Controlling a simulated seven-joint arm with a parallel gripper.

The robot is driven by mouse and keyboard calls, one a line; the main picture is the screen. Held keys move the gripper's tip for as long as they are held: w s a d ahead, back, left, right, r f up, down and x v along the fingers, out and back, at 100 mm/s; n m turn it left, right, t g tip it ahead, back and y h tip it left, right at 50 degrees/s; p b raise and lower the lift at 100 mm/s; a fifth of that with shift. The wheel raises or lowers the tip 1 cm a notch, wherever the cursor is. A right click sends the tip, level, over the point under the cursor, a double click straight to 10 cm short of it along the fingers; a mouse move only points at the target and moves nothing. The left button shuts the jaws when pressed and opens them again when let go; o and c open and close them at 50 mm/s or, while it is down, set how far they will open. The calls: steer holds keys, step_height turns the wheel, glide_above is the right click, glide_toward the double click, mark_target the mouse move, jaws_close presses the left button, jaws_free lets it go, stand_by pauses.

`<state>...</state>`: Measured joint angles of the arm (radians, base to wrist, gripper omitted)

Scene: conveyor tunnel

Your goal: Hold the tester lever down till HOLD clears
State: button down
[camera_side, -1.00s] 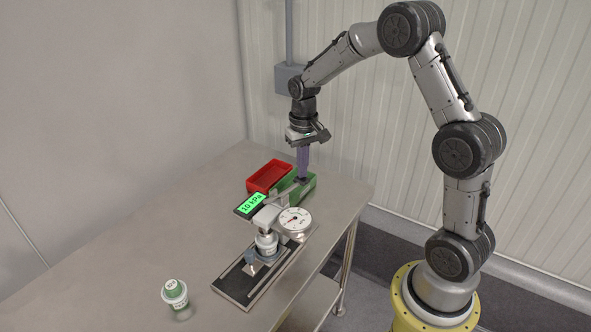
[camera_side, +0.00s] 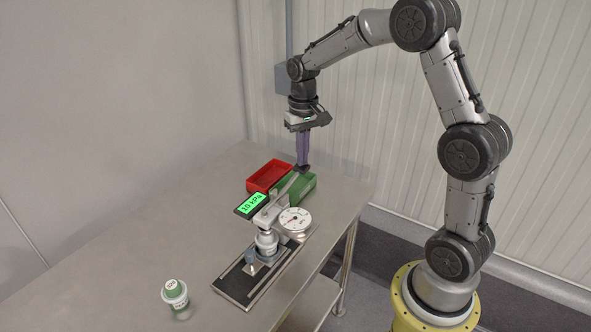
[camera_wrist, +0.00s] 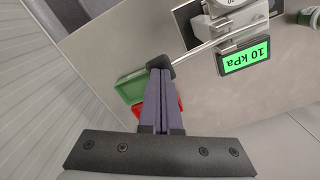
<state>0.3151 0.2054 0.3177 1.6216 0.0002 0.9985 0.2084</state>
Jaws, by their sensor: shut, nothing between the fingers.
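The tester (camera_side: 267,241) stands on a dark base on the steel table, with a round white dial gauge (camera_side: 295,219). Its display (camera_side: 251,204) is lit green and reads 10 kPa; the word HOLD does not show. It also reads 10 kPa in the wrist view (camera_wrist: 246,56). The lever (camera_side: 284,189) slopes up from the tester to a dark end under my gripper (camera_side: 302,165). My gripper is shut and empty, pointing down, with its fingertips at the lever's dark end (camera_wrist: 160,63). They look to be touching it, though the contact itself is hidden.
A red bin (camera_side: 268,176) and a green bin (camera_side: 298,188) stand behind the tester, close to the lever end. The table's left side is clear.

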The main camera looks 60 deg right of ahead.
steer(key=shift+a+r, duration=0.15)
steer(key=shift+r, duration=1.15)
step_height(320, 180, up, 5)
